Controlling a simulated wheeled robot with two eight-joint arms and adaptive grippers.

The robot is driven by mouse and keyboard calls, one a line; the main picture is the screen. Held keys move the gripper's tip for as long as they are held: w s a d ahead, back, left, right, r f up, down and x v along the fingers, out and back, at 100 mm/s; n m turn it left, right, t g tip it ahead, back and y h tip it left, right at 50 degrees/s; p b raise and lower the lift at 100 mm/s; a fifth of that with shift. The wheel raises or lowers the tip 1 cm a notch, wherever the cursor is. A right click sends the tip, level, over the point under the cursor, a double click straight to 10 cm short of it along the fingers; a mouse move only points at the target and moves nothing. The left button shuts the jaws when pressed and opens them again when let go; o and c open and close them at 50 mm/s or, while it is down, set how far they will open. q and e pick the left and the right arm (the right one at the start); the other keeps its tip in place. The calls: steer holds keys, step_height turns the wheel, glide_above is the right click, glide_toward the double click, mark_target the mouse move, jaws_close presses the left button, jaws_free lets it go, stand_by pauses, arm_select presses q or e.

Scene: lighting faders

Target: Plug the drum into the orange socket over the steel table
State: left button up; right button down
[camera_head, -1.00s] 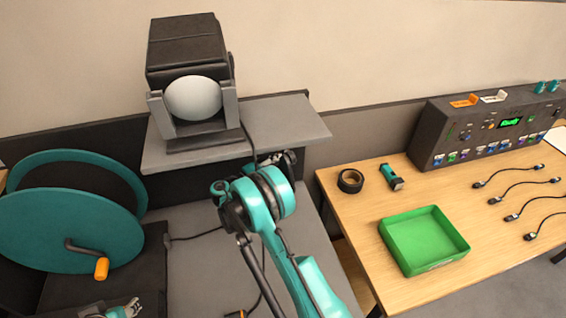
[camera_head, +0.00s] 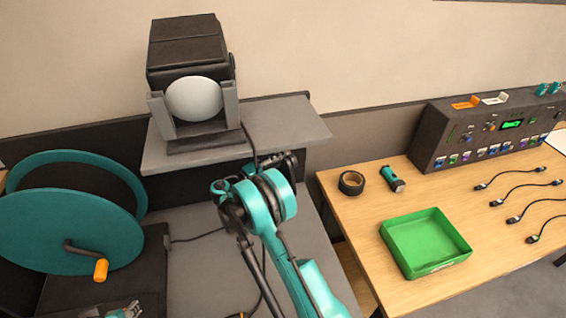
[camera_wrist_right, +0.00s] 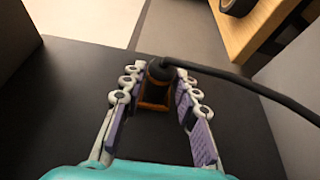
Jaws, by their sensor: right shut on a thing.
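The teal cable drum (camera_head: 60,232) with an orange crank handle stands at the left in the head view. My right arm reaches over the grey steel table (camera_head: 200,270) towards the dark panel under the shelf, and its links hide the gripper there. In the right wrist view my right gripper (camera_wrist_right: 158,88) is shut on a black plug (camera_wrist_right: 160,68) with a thick black cable (camera_wrist_right: 250,84). The orange socket (camera_wrist_right: 155,97) shows between the fingers, right by the plug; I cannot tell how deep the plug sits. My left gripper (camera_head: 127,311) is barely in view at the bottom left.
A grey shelf (camera_head: 285,125) carries a black lamp (camera_head: 187,60) above the steel table. The wooden table (camera_head: 350,222) at the right holds a green tray (camera_head: 425,243), black tape (camera_head: 351,182), a small teal tool (camera_head: 392,178), several short cables and a fader console (camera_head: 490,130).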

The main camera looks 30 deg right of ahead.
steer(key=shift+w+r, duration=0.15)
steer(key=shift+w, duration=0.2)
stand_by(1.1)
steer(key=c, duration=1.1)
jaws_free()
steer(key=shift+d, duration=0.1)
steer(key=shift+o, duration=0.2)
steer(key=s+a, duration=0.2)
steer(key=a, duration=1)
